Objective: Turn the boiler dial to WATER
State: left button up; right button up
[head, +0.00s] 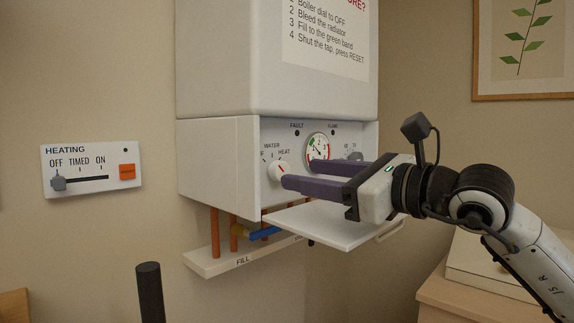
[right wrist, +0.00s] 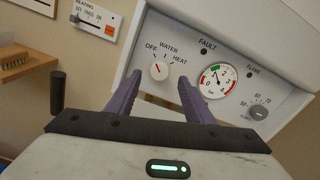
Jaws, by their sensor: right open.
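The boiler dial (head: 279,170) is a small round white knob with a red mark, on the left of the boiler's front panel. It also shows in the right wrist view (right wrist: 159,71), below the labels OFF, WATER and HEAT. Its red mark looks turned up and left, toward OFF, but it is small. My right gripper (head: 299,174) is open and empty, its purple fingers pointing at the panel. In the right wrist view the dial appears between the fingertips (right wrist: 160,79); I cannot tell whether they touch it. My left gripper is not in view.
A pressure gauge (right wrist: 217,82) and a grey temperature knob (right wrist: 259,111) sit right of the dial. The lowered white flap (head: 325,224) juts out below my right gripper. Pipes and a FILL shelf (head: 215,264) are underneath. A HEATING control (head: 92,171) is on the left wall.

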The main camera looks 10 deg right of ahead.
aim_at(283, 172)
jog(key=shift+p+x, duration=0.5)
jog(key=shift+x, duration=2.25)
jog(key=c, duration=1.1)
jog(key=shift+o, duration=0.2)
jog(key=shift+f, duration=0.1)
